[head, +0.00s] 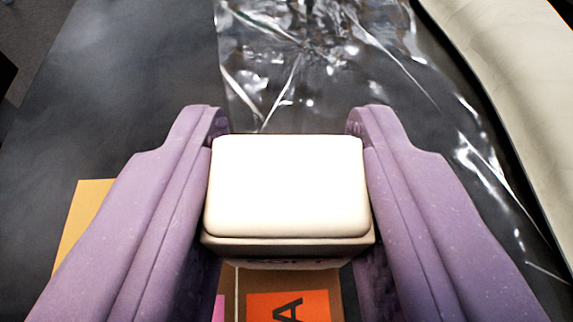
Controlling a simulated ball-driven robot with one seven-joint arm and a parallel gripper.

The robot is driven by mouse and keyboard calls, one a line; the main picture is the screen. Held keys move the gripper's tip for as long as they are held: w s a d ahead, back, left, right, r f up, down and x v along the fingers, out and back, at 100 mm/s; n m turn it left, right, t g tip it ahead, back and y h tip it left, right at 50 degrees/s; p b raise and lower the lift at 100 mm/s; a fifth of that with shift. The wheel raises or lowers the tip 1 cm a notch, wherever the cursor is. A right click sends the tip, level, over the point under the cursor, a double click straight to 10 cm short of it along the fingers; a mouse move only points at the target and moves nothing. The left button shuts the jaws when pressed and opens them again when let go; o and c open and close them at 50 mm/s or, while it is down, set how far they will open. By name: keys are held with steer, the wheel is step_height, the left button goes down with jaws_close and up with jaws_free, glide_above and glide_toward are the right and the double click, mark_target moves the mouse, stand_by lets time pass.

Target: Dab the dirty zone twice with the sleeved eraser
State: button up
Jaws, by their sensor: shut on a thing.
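The sleeved eraser (288,187) is a white block with rounded edges. A darker sleeve band shows along its lower edge, with partly hidden lettering. My gripper (288,170) has two purple fingers, one on each side of the eraser, and is shut on it. The eraser's white face is toward the camera. I cannot tell how high it is above the surface. I cannot make out a clear dirty zone; the part under the eraser and fingers is hidden.
A clear, crinkled plastic sheet (320,75) with bright glare lies on the dark tabletop (120,90) ahead. A tan card (85,215) is partly hidden at left. An orange label (288,307) with a letter A is below the eraser. A pale curved thing (500,70) borders the right.

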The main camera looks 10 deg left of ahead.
steer(key=shift+f+b, duration=0.6)
stand_by(1.5)
steer(key=shift+r+p, duration=2.5)
steer(key=shift+r, duration=1.1)
